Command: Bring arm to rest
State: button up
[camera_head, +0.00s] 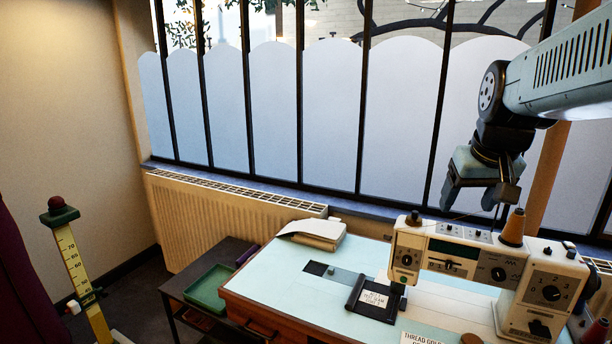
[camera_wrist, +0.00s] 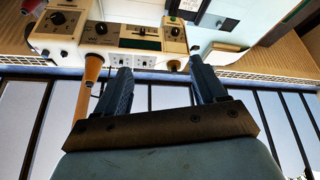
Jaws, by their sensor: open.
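My gripper (camera_head: 471,201) hangs from my arm at the upper right in the head view, fingers pointing down. It is above the back of the sewing machine (camera_head: 534,284), near the orange thread cone (camera_head: 513,227), and apart from the machine's body. In the wrist view my gripper (camera_wrist: 160,85) shows two dark fingers spread apart with nothing between them. The sewing machine (camera_wrist: 118,40) lies beyond the fingertips there, and the thread cone (camera_wrist: 88,88) stands left of the left finger.
The light blue table (camera_head: 262,277) carries a stack of papers or cloth (camera_head: 313,233) and a dark holder with a white label (camera_head: 374,299). A green tray (camera_head: 210,289) sits on a low dark shelf at left. A radiator (camera_head: 215,228) and barred window (camera_head: 330,110) stand behind.

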jog(key=s+a+f+n+y, duration=0.1)
jog(key=s+a+f, duration=0.2)
jog(key=s+a, duration=0.2)
jog(key=shift+s, duration=1.15)
jog(key=shift+a, duration=0.1)
